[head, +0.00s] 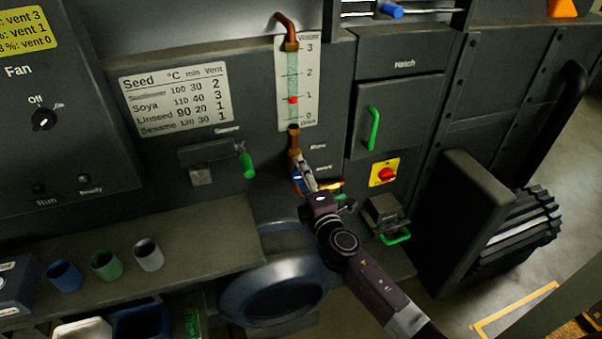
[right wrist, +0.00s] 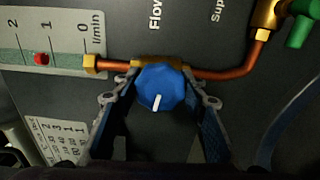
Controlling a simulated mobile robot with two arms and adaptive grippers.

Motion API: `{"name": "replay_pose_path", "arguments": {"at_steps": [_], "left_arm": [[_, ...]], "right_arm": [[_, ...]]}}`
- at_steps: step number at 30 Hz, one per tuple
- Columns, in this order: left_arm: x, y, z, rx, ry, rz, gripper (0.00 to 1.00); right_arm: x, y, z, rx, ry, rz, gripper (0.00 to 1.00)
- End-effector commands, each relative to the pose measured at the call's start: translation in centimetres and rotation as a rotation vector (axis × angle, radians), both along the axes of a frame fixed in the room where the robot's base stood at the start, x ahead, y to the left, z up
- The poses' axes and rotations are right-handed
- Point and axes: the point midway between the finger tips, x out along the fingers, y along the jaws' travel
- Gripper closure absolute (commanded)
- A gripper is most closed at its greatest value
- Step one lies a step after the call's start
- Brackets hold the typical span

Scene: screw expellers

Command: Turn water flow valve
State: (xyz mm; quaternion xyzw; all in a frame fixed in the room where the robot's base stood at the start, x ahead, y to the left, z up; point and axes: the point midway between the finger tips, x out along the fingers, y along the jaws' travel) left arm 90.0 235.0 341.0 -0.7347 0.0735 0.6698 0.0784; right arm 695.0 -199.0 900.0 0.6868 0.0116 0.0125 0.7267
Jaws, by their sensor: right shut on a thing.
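The water flow valve is a round blue knob (right wrist: 158,88) with a white pointer mark, set on a copper pipe (right wrist: 227,75) under the label "Flow". In the right wrist view my right gripper (right wrist: 163,80) has a finger on each side of the knob and is shut on it. In the head view the gripper (head: 303,178) mostly hides the knob, just below the flow gauge (head: 309,85). The red float (head: 293,100) in the gauge tube stands near 1, and it also shows in the right wrist view (right wrist: 41,58). My left gripper is not in view.
A green-handled valve (right wrist: 302,30) sits on the pipe. A hatch with a green handle (head: 372,129) and a red switch (head: 386,175) are right of my gripper. A green lever (head: 246,161) is left. Several cups stand on the shelf (head: 200,270) at lower left.

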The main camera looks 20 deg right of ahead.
Motion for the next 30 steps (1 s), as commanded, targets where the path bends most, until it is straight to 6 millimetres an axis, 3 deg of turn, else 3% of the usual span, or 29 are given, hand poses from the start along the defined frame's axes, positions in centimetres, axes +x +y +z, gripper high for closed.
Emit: {"name": "replay_pose_path", "arguments": {"at_steps": [15, 30], "left_arm": [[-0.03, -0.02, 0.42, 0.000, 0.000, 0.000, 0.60], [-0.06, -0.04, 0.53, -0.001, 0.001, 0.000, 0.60]], "right_arm": [[-0.05, 0.01, -0.10, -0.389, -0.011, 0.001, 0.85], [-0.05, 0.06, -0.16, -0.491, -0.015, 0.002, 0.85]]}}
